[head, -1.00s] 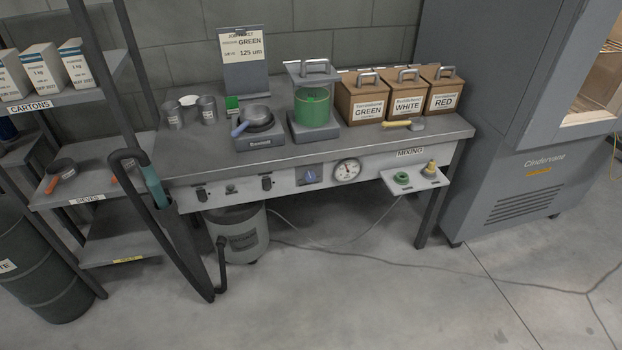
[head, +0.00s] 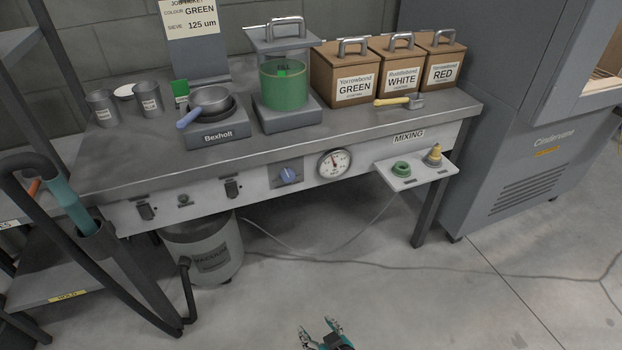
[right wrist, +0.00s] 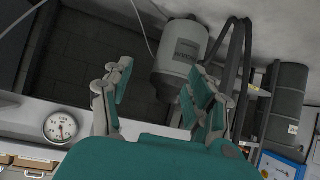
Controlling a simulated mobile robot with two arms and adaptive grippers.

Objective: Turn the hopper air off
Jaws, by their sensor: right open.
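The front panel (head: 260,182) of the mixing bench carries a blue knob (head: 288,174) on a dark plate, a round dial gauge (head: 334,162) and two dark switches, one left (head: 145,211) and one right (head: 232,188). A small round button (head: 183,199) sits between the switches. I cannot read which control is the hopper air. The clear hopper (head: 284,86) with green contents stands on the bench. My right gripper (head: 325,328) is open and empty, low in front of the bench and apart from it. The gauge also shows in the right wrist view (right wrist: 60,127). My left gripper is out of view.
A small shelf (head: 408,181) with a green ring and yellow nozzle juts out right of the gauge. The vacuum drum (head: 205,250) stands below the bench; its hose (head: 65,210) hangs at left.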

